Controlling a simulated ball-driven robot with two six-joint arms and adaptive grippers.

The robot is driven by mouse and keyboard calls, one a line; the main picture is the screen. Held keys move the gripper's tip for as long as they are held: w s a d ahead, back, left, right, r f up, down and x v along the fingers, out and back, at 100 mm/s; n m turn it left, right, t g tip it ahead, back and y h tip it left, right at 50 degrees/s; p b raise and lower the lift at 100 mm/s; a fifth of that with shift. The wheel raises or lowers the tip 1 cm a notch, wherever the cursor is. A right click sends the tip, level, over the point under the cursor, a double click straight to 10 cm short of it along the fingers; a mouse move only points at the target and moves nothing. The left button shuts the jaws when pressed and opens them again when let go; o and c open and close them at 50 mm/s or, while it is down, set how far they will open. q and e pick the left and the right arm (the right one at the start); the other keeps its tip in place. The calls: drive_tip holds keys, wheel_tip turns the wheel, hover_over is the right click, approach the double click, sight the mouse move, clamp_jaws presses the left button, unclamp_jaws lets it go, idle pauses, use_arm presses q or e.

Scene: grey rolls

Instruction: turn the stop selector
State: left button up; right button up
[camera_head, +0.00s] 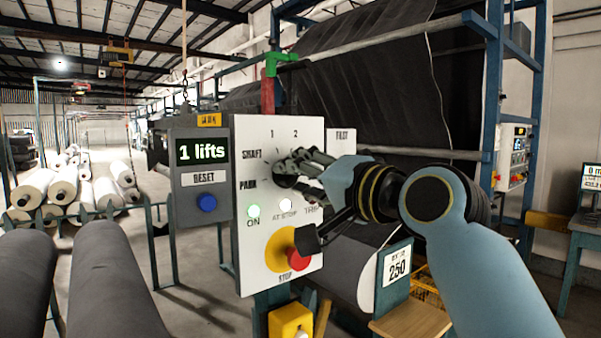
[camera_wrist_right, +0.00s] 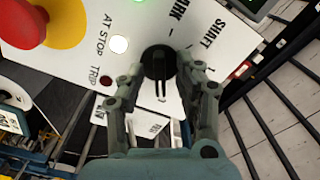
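The stop selector (camera_head: 281,180) is a black round knob on the white control panel (camera_head: 252,150); my right fingers partly cover it in the head view. In the right wrist view the selector (camera_wrist_right: 158,68) shows its narrow raised handle. My right gripper (camera_head: 300,168) is at the knob. In the wrist view the fingertips of this gripper (camera_wrist_right: 160,72) stand one on each side of the knob, with gaps to the handle; contact with the rim cannot be told. Labels SHAFT, PARK, 1 and 2 surround the knob. My left gripper is not in view.
Below the selector are a lit green ON lamp (camera_head: 253,211), a lit white AT STOP lamp (camera_head: 286,205) and a red stop button (camera_head: 298,258) on a yellow disc. A grey box (camera_head: 203,165) on the left reads "1 lifts" above a blue reset button (camera_head: 206,202).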

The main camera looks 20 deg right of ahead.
drive_tip(key=shift+c, duration=0.4)
clamp_jaws()
drive_tip(key=shift+n, duration=0.4)
drive_tip(key=n, duration=0.4)
drive_tip(key=shift+f+n+b, duration=0.1)
drive_tip(key=shift+n+b, duration=0.2)
drive_tip(key=shift+b, duration=0.05)
drive_tip(key=n+b, duration=0.1)
drive_tip(key=n, duration=0.4)
drive_tip(key=shift+d, duration=0.1)
drive_tip(key=n+b, duration=0.1)
drive_tip(key=n, duration=0.3)
drive_tip(key=shift+b, duration=0.3)
drive_tip(key=n+b, duration=0.1)
drive_tip(key=n, duration=0.2)
drive_tip(key=shift+f+n, duration=0.1)
drive_tip(key=shift+n, duration=0.2)
drive_tip(key=n+b, duration=0.2)
drive_tip(key=n, duration=0.3)
drive_tip(key=shift+n, duration=0.3)
